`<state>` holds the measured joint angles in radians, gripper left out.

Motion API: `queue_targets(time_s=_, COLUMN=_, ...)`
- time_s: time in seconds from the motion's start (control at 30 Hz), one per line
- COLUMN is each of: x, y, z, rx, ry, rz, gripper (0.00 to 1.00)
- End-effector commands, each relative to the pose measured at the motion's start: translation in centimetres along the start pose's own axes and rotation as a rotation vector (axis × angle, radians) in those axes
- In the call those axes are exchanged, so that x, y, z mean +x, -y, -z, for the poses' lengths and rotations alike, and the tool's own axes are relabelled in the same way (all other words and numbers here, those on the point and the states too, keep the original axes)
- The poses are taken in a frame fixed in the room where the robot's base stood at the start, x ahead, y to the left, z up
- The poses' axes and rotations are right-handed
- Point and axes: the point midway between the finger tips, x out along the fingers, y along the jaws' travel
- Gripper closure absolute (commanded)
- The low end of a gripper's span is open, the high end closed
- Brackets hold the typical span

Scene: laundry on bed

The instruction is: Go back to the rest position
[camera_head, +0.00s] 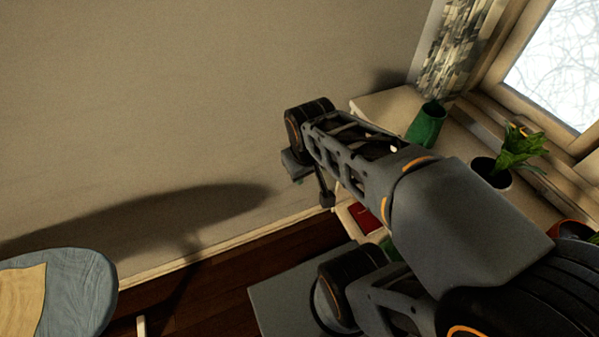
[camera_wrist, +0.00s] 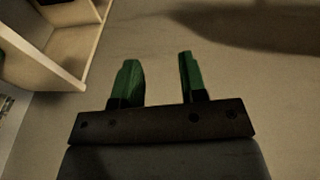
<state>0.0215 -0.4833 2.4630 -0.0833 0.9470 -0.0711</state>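My gripper (camera_wrist: 157,80) shows in the wrist view with its two green fingers apart and nothing between them. Behind the fingers there is a plain wall surface. In the head view my arm stretches from the lower right up to the middle of the picture, and its end hangs in front of the beige wall (camera_head: 180,90). The fingers are mostly hidden behind my arm there.
A desk (camera_head: 375,103) under the window (camera_head: 555,65) holds a green cup (camera_head: 427,125) and a potted plant (camera_head: 492,172), close to my arm. A blue rounded surface (camera_head: 85,290) with a tan cloth (camera_head: 22,298) is at lower left. Wooden shelving (camera_wrist: 62,52) is at upper left in the wrist view.

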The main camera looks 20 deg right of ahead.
Motion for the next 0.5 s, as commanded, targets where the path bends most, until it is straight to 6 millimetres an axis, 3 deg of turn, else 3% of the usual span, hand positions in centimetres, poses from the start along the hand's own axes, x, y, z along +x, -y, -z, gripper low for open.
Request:
queue_targets(time_s=0.17, x=-0.5, y=1.9, z=-0.2, rx=0.091, ry=-0.074, rz=0.072, gripper=0.61)
queue_targets(time_s=0.5, x=-0.8, y=2.0, z=-0.1, rx=0.100, ry=-0.079, rz=0.077, gripper=0.61)
